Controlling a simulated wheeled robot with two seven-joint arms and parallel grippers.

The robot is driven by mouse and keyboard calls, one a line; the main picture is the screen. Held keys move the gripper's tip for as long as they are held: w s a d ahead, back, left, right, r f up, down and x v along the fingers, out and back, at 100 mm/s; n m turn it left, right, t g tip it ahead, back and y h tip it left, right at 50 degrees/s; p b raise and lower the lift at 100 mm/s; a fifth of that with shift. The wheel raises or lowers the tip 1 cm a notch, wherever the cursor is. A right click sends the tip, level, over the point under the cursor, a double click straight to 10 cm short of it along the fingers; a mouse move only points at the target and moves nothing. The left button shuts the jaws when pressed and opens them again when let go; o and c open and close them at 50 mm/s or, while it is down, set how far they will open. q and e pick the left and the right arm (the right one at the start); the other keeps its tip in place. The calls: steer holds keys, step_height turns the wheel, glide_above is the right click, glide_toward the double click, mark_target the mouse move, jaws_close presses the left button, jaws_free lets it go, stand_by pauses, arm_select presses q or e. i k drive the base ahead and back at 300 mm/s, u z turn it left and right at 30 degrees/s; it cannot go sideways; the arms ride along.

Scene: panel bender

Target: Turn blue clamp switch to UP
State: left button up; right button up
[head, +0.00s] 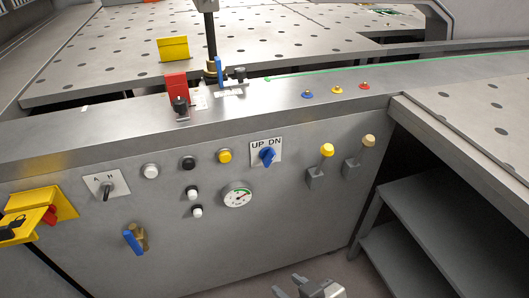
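The blue clamp switch (267,156) is a small blue rotary knob on a white plate marked UP on the left and DN on the right. It sits in the middle of the grey front panel. The knob is small in view, and I cannot tell for certain which mark it points to. My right gripper (288,286) shows at the bottom edge, below the panel and well apart from the switch. It is partly cut off by the frame, and I cannot tell whether its fingers are apart. My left gripper is not in view.
A pressure gauge (238,198), a yellow button (225,156) and a blue-handled valve (134,240) are on the same panel. A grey shelf (440,225) stands at right. The space before the switch is clear.

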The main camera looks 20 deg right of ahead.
mark_target(267, 154)
steer(key=k, duration=1)
steer(key=u, duration=0.65)
steer(key=i, duration=1.45)
steer(key=z, duration=1.3)
